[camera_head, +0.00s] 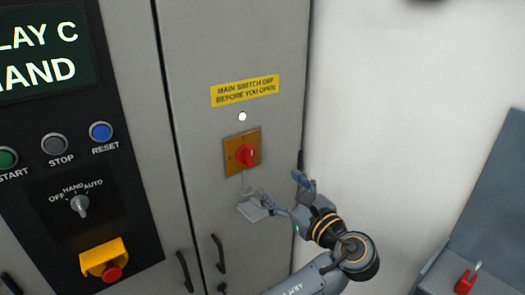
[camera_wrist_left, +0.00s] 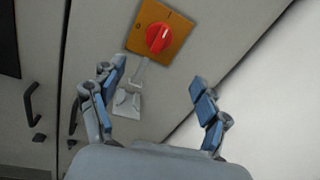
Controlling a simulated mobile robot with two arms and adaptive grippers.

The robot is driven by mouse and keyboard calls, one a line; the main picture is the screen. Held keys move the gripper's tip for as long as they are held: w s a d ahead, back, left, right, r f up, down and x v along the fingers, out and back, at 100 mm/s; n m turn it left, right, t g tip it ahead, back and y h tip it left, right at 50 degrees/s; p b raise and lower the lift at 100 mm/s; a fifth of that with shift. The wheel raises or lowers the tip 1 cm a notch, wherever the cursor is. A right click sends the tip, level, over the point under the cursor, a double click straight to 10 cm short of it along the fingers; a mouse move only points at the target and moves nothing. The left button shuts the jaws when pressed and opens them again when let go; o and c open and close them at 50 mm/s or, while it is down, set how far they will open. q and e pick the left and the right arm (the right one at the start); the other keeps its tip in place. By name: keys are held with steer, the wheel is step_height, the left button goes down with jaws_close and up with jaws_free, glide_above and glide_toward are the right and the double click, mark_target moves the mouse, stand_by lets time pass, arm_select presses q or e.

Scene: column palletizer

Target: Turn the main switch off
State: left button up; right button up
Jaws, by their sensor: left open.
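The main switch is a red rotary knob (camera_head: 247,155) on a yellow-orange plate (camera_head: 230,156) on the grey cabinet door. In the left wrist view the red knob (camera_wrist_left: 159,38) is ahead of the fingers, near the top. A yellow label (camera_head: 245,91) above it reads "MAIN SWITCH OFF BEFORE YOU OPEN". My left gripper (camera_head: 284,197) is open and empty, below and right of the knob, apart from it. Its two fingers (camera_wrist_left: 160,84) are spread in the left wrist view. My right gripper is not in view.
A small grey piece (camera_head: 252,209) hangs below the switch. Dark door handles (camera_head: 218,254) are lower down. At left is a black panel with buttons, a selector (camera_head: 79,204) and a red stop button (camera_head: 112,273) on yellow. A red item (camera_head: 465,281) is at lower right.

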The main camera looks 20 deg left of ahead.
mark_target(251, 160)
arm_select(q)
steer(key=p+x, duration=0.4)
steer(key=x, duration=0.9)
steer(key=shift+s+a, duration=0.15)
steer(key=shift+s, duration=0.05)
steer(key=shift+w+a+f, duration=0.1)
steer(key=shift+w+a, duration=0.2)
steer(key=shift+w, duration=0.05)
